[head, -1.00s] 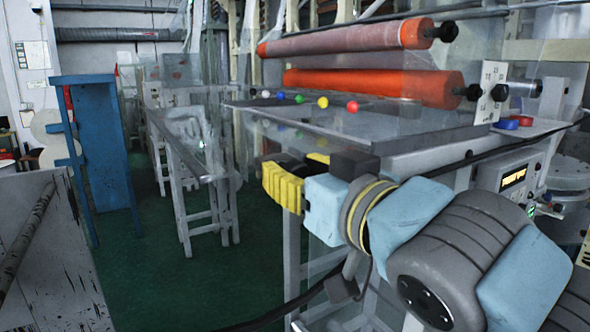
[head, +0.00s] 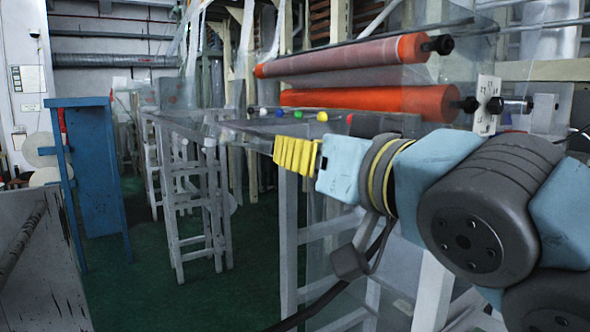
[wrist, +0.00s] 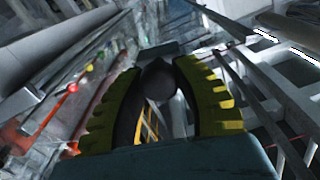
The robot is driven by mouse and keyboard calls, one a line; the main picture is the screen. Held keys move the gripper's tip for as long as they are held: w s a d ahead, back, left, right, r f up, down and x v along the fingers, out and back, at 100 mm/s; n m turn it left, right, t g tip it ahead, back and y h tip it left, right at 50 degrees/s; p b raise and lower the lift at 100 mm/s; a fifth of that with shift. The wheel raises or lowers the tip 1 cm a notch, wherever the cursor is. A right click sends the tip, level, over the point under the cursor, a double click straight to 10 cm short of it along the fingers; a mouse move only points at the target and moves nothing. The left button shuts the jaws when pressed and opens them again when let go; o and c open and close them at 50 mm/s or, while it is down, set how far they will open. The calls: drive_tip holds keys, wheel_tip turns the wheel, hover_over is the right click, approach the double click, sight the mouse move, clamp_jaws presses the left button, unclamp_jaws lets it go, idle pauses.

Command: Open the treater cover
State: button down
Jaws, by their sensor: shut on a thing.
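My gripper (head: 297,155) has yellow ribbed fingers and is at the near edge of the machine's table in the head view. In the wrist view my gripper (wrist: 158,68) is closed around a dark rounded knob (wrist: 158,82). The knob is hidden behind the fingers in the head view. A clear panel (head: 458,50) hangs by the orange rollers (head: 365,99) at the upper right. I cannot tell which part is the treater cover, or whether the knob belongs to it.
Small coloured balls (head: 322,116) line the table behind my gripper. A blue cabinet (head: 92,175) stands at the left. A grey frame stand (head: 205,215) is left of my gripper.

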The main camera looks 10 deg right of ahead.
drive_tip(key=shift+r, duration=0.15)
drive_tip(key=c, duration=0.7)
unclamp_jaws()
drive_tip(key=shift+s+d, duration=0.1)
drive_tip(key=shift+v, duration=5.9)
